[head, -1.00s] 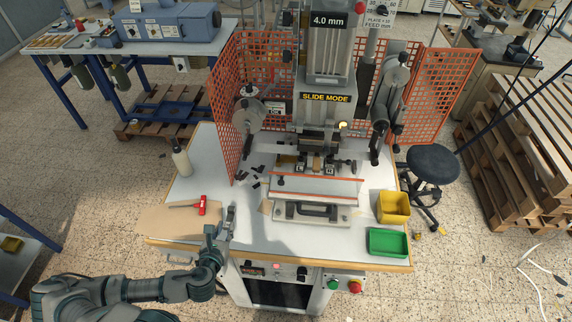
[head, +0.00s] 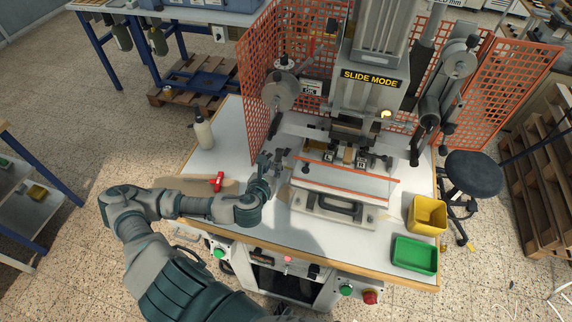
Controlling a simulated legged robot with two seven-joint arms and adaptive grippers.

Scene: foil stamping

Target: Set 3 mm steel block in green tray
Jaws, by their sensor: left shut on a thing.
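My left gripper (head: 272,160) reaches over the table from the left, to the left of the press's slide. It is shut on a small block, which is mostly hidden by the fingers and too small to identify by thickness. Small dark pieces lie around this spot, partly covered by the gripper. The green tray (head: 414,256) stands at the front right corner of the table, well to the right of the gripper, and looks empty. My right gripper is not in view.
The press (head: 362,110) stands mid-table, with orange mesh guards (head: 262,70) around it. A yellow bin (head: 428,213) is behind the green tray. A white bottle (head: 203,130) and a red-handled tool (head: 217,182) are at the left. The front table strip is clear.

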